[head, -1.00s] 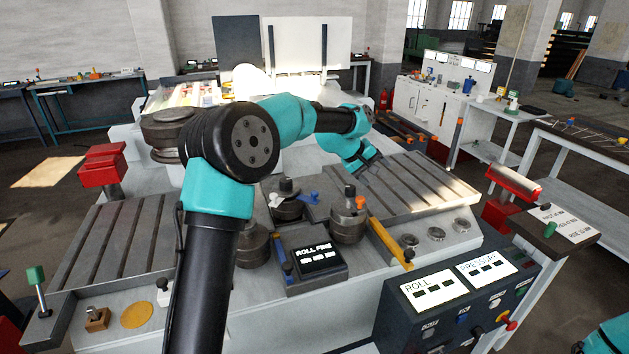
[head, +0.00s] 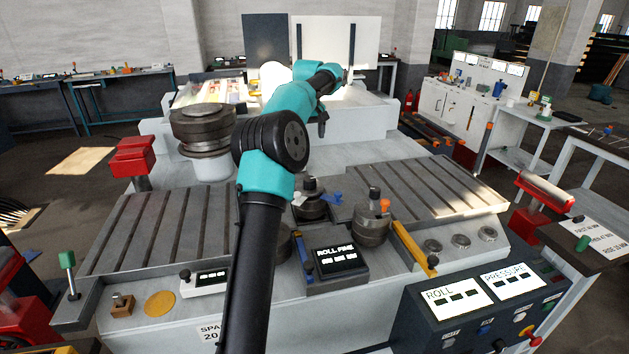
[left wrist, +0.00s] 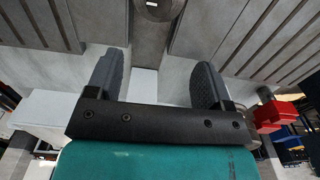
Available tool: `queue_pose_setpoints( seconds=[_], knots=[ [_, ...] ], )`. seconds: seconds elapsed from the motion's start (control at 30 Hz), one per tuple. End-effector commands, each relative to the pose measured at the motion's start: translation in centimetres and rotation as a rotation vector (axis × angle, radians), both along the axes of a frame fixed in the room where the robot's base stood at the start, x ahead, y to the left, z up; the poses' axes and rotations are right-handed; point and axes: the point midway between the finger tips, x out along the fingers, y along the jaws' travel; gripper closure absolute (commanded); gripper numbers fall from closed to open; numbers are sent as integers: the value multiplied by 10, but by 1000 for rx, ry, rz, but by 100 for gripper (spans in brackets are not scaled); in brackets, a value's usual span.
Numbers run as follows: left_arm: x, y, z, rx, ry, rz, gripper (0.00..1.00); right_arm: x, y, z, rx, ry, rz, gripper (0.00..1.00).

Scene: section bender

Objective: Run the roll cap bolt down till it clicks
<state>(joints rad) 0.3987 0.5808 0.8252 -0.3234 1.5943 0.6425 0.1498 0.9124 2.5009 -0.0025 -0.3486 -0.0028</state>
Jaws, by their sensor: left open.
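My left gripper (left wrist: 155,82) is open in the left wrist view, with nothing between its two dark fingers. In the head view its arm reaches over the machine toward the back, well beyond the rolls. The middle roll (head: 311,208) carries a dark upright bolt-like top. The right roll (head: 371,228) carries another dark upright top (head: 375,194) with an orange piece beside it. I cannot tell which top is the roll cap bolt. The left roll is mostly hidden behind my arm. A round grey metal part (left wrist: 158,8) shows at the top edge of the left wrist view, apart from the fingers. My right gripper is out of view.
Slotted tables (head: 425,190) flank the rolls. A "ROLL FINE" display (head: 335,254) stands in front, with a blue handle and a yellow bar (head: 412,247) beside it. A control panel (head: 470,310) is at the lower right. Red stands (head: 134,158) rise at the sides.

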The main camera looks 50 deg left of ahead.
Motion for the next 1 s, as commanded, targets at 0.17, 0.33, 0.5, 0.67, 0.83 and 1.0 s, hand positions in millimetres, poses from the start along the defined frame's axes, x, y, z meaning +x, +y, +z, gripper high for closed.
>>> queue_pose_setpoints(
  seconds=[0.17, 0.33, 0.5, 0.67, 0.83, 1.0],
  knots=[
    [0, -1, -3, -1, 0, -2, 26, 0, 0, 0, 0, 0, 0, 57],
    [0, -1, -17, -2, 2, -3, 26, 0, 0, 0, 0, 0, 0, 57],
    [0, -1, -42, -3, 3, -2, 26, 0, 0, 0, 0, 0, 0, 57],
    [0, -1, -69, -3, 1, -2, 26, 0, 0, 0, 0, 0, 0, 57],
    [0, -1, -98, -3, 1, -2, 26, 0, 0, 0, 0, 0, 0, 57],
    [0, -1, -127, -3, 1, -3, 26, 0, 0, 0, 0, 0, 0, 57]
  ],
)
